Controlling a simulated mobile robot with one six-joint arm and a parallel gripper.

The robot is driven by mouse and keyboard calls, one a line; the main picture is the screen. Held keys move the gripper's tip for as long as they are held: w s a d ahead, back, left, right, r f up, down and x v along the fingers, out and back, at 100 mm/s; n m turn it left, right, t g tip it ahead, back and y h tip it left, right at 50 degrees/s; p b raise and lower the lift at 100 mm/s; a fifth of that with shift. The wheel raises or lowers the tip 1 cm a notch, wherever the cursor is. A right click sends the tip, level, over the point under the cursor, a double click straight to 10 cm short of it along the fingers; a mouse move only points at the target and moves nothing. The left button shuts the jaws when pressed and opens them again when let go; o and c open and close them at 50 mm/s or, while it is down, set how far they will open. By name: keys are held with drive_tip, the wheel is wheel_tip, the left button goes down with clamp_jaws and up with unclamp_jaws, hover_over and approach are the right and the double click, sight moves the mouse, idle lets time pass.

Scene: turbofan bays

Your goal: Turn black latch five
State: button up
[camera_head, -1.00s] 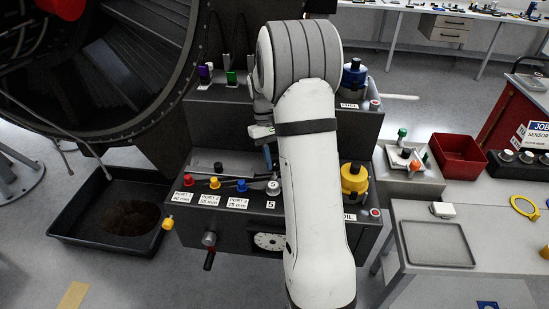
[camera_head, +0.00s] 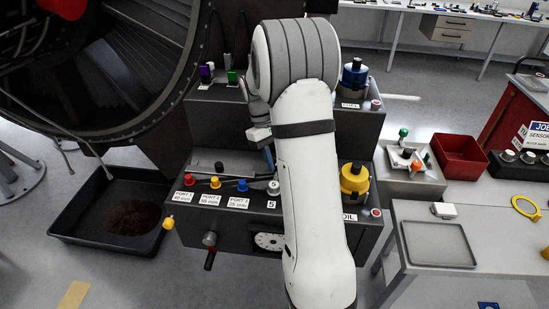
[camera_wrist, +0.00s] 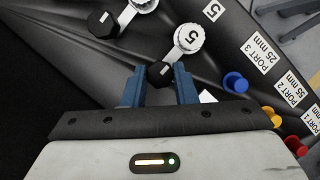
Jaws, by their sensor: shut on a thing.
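In the wrist view, my gripper (camera_wrist: 160,85) has its two blue fingers on either side of a small black latch (camera_wrist: 160,72) with a pale mark on it. The fingers are shut on this latch. A white round piece marked 5 (camera_wrist: 189,38) adjoins it. A second black knob (camera_wrist: 103,22) sits at upper left, apart from my fingers. In the head view, a blue finger of my gripper (camera_head: 268,158) shows beside my arm, above the white 5 label (camera_head: 271,205). My arm hides part of the panel there, and I cannot make out the held latch.
Red (camera_head: 189,179), yellow (camera_head: 215,182) and blue (camera_head: 241,185) port knobs stand left of the 5 label. A large yellow cap (camera_head: 354,178) is right of my arm. A black tray (camera_head: 75,233) lies on the floor at left.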

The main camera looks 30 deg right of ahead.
drive_tip(key=o, duration=1)
drive_tip(key=b+v, duration=0.1)
drive_tip(key=v, duration=0.7)
